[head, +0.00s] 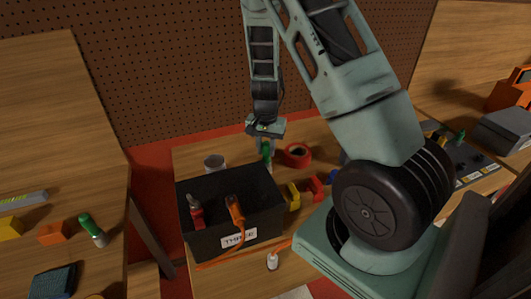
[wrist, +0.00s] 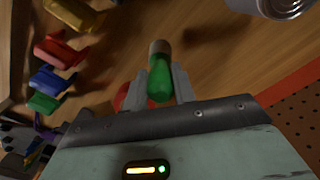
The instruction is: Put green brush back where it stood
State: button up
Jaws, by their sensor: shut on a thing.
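My gripper (head: 266,142) is shut on the green brush (head: 267,151), above the middle workbench behind a black box. In the wrist view the green brush (wrist: 160,84) sits between the two fingers of my gripper (wrist: 161,78). Its tan end (wrist: 160,47) points away from the palm. I cannot tell whether that end touches the wood. Another green-handled item with a pale end (head: 92,230) lies on the left bench.
The black box (head: 205,240) holds red-handled and orange-handled tools. A grey can (head: 214,164) stands behind it, and a red tape roll (head: 297,154) lies right of the brush. Yellow (head: 292,196) and red (head: 316,188) items stand right of the box. A pegboard (head: 180,70) rises behind.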

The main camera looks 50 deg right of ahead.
aim_at(266, 157)
jog(key=shift+f, duration=1.25)
jog(key=shift+f, duration=0.1)
jog(key=o, duration=1)
